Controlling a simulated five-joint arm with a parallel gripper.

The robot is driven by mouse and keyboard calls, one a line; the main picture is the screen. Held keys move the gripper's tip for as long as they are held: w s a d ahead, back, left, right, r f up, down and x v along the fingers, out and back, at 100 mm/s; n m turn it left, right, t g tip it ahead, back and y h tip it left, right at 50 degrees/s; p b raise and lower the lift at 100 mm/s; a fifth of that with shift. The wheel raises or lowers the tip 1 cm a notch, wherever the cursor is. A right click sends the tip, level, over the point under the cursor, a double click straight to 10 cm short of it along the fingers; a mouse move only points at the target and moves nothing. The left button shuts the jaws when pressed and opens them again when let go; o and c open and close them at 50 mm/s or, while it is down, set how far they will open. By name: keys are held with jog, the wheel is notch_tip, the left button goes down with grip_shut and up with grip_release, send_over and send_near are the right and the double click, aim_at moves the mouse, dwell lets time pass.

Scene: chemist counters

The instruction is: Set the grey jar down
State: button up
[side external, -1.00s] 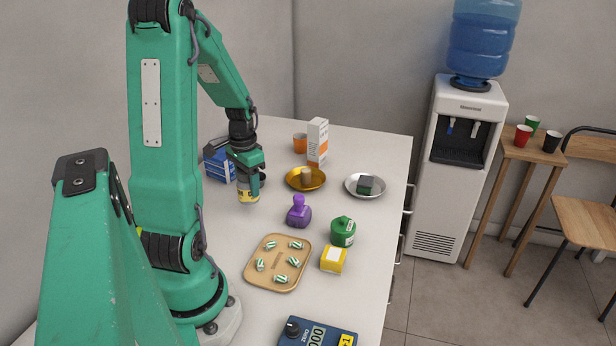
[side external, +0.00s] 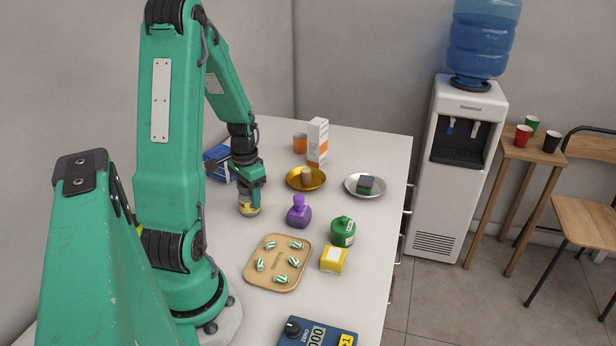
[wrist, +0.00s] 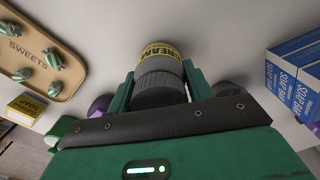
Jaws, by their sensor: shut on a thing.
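The grey jar (side external: 249,203) has a yellow label and hangs upright below my gripper (side external: 251,192) in the side external view. In the wrist view the jar (wrist: 160,72) shows a ribbed grey lid and a yellow band reading "CREAM". The fingers of my gripper (wrist: 160,88) stand on both sides of the lid, shut on it. The jar's base is at or very close to the white counter (side external: 225,245); I cannot tell whether it touches.
A purple bottle (side external: 299,212) stands close by on the right. Blue soap boxes (side external: 218,163) are behind left. A gold dish (side external: 318,183), a steel dish (side external: 351,187), a green jar (side external: 343,232) and a sweets tray (side external: 257,277) stand around. Bare counter lies between jar and tray.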

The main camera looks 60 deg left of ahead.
jog(key=shift+f, duration=0.15)
jog(key=o, duration=1)
notch_tip(320, 180, up, 12)
jog(key=shift+r, duration=0.2)
dwell(0.5)
jog(key=w+d+r+m+t+y, duration=0.1)
jog(key=w+d+r, duration=0.15)
jog(key=d, duration=0.35)
jog(key=w+d+r+t, duration=0.1)
jog(key=w+d+r, duration=0.15)
jog(key=d, duration=0.45)
jog(key=s+d+r+t, duration=0.1)
jog(key=d, duration=0.4)
jog(key=s+d+r+m+t, duration=0.1)
jog(key=d+r, duration=0.1)
jog(key=d, duration=0.2)
jog(key=s+d+r+m+t+h, duration=0.1)
jog(key=d, duration=0.4)
jog(key=shift+s+d+r+t, duration=0.1)
jog(key=shift+d+r+t, duration=0.15)
jog(key=shift+d+t, duration=0.1)
